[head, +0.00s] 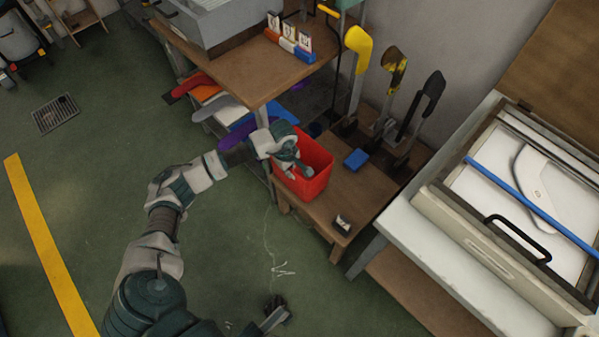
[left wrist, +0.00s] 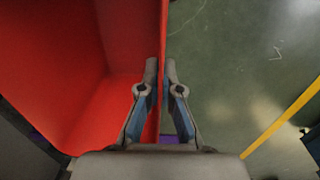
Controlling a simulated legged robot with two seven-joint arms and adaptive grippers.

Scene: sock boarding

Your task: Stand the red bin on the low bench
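The red bin (head: 318,160) is upright over the left end of the low brown bench (head: 352,205). I cannot tell whether its base rests on the bench top. My left gripper (head: 292,165) is at the bin's near left side and covers part of it. In the left wrist view, the left fingers (left wrist: 161,85) are close together on either side of the wall of the bin (left wrist: 75,70), with the bin's inside to the left and green floor to the right. My right gripper (head: 276,304) shows small and dark at the bottom; its opening is unclear.
A blue block (head: 356,159) and a small black-and-white object (head: 342,224) lie on the bench. Yellow, mottled and black foot-shaped forms (head: 425,105) stand along its back. A taller wooden table (head: 250,62) adjoins at left, a white press (head: 500,215) at right.

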